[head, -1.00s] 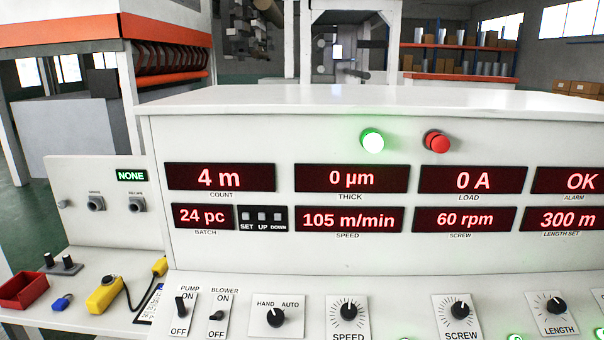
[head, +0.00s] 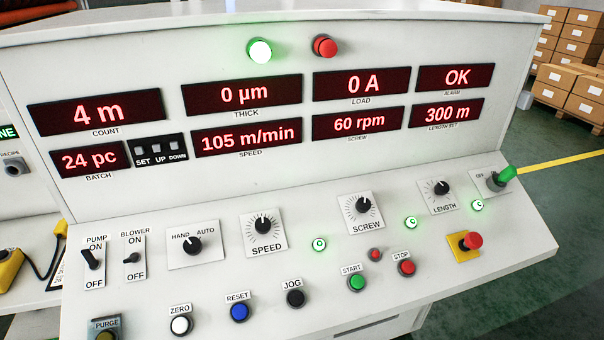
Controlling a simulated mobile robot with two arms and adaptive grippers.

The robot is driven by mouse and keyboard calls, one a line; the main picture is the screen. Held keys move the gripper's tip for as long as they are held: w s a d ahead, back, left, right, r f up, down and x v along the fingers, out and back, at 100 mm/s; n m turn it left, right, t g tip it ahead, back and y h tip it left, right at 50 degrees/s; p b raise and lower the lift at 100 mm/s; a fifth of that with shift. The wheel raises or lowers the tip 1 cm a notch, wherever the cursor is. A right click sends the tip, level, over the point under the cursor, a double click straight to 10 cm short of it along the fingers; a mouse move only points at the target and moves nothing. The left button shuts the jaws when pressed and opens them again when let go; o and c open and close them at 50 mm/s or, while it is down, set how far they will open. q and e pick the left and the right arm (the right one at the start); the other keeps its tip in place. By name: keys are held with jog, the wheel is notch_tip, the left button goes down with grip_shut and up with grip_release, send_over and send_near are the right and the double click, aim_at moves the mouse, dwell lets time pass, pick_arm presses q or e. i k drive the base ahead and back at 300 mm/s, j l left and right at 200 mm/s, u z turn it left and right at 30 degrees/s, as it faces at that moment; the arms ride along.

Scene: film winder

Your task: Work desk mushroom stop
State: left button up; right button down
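A red mushroom stop button (head: 473,240) on a yellow square base stands at the right end of the white sloping desk (head: 330,285). Nothing touches it. A flat red STOP button (head: 407,267) sits to its left, and a green START button (head: 357,282) sits left of that. A green lamp (head: 260,51) glows on top of the upright panel, beside a red one (head: 325,47) that looks unlit. The displays read 4 m, 0 µm, 0 A, OK, 105 m/min and 60 rpm. Neither of my grippers is in view.
Green floor is open beyond the right edge. Stacked cardboard boxes (head: 570,80) stand at the back right.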

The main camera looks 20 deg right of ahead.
aim_at(473, 240)
jog(key=z, duration=1.65)
